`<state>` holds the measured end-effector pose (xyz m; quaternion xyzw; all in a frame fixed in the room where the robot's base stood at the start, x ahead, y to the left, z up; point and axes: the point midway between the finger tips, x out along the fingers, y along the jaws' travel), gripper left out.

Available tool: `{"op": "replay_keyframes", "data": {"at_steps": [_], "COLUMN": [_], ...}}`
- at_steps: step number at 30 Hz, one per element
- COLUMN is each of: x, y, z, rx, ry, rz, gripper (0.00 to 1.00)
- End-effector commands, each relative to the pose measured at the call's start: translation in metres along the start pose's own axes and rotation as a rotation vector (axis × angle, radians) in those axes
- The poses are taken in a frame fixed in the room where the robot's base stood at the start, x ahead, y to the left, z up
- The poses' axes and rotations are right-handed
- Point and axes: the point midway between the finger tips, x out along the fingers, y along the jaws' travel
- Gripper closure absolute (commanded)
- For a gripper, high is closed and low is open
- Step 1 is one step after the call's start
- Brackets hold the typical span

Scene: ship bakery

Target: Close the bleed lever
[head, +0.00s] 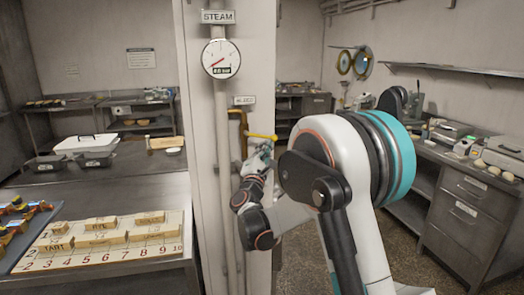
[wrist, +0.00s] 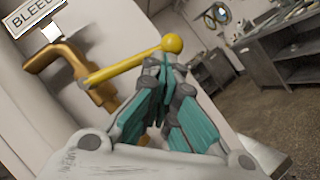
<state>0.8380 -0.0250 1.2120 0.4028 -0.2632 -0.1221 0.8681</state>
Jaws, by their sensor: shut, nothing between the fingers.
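The bleed lever (head: 262,136) is a yellow bar with a round knob, on a copper-brown bleed pipe (head: 243,128) below the BLEED sign (head: 244,100). In the head view it sticks out to the right, close to level. In the wrist view the lever (wrist: 125,68) runs from the brass valve body (wrist: 62,62) up to its knob at the right. My gripper (wrist: 163,65) is shut and empty, its tips right by the lever near the knob; I cannot tell if they touch it. In the head view my gripper (head: 263,150) is just below the lever, partly hidden by my arm.
A STEAM gauge (head: 221,58) sits on the vertical pipe at the left of the lever. A counter (head: 120,190) with a numbered board (head: 105,240) stands at the left. Steel drawers (head: 470,205) stand at the right. The floor (head: 395,240) between is open.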

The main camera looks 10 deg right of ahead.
Motion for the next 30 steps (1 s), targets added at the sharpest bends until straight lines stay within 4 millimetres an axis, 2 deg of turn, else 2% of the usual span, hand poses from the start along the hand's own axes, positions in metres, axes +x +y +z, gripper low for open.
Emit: {"op": "replay_keyframes", "data": {"at_steps": [30], "x": [0.0053], "y": [0.0017], "z": [0.0078], "rx": [0.001], "ry": [-0.001], "rz": [-0.001], "gripper": [1.0]}}
